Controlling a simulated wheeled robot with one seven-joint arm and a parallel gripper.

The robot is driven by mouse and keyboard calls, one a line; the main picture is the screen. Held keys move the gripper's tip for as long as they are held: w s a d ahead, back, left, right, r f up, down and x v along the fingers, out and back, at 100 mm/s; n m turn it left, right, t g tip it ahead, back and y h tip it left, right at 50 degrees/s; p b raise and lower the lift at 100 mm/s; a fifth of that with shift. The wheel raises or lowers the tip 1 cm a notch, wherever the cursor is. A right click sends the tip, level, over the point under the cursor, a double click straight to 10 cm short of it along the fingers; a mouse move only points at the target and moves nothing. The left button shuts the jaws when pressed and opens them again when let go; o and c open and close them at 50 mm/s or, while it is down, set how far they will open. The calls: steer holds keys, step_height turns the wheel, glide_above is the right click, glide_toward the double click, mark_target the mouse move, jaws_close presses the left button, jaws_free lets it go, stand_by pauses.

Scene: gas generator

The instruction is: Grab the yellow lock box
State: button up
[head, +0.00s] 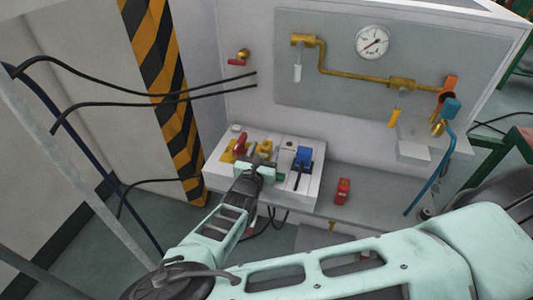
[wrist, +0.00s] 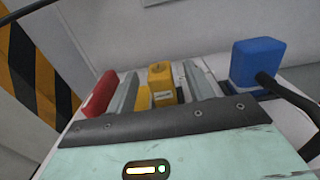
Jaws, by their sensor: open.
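The yellow lock box (head: 265,146) stands on the white ledge between a red one and a blue one. In the wrist view the yellow lock box (wrist: 161,77) shows upright between my two grey fingers, with a dark hole in its top and a small label on its front. My gripper (head: 262,164) reaches toward it from the near side. In the wrist view my gripper (wrist: 160,88) is open, with a visible gap between each finger and the box. My gripper's body hides the base of the box.
A red lock (wrist: 100,94) is close to the left finger. A blue lock box (wrist: 257,63) with a black cable or handle stands to the right. The white ledge (head: 308,190) meets a panel with brass pipe (head: 350,74) and gauge (head: 372,42). A red block (head: 342,191) sits lower right.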

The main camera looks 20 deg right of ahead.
steer(key=x, duration=0.2)
steer(key=shift+w+d, duration=0.2)
steer(key=shift+w, duration=0.1)
jaws_close()
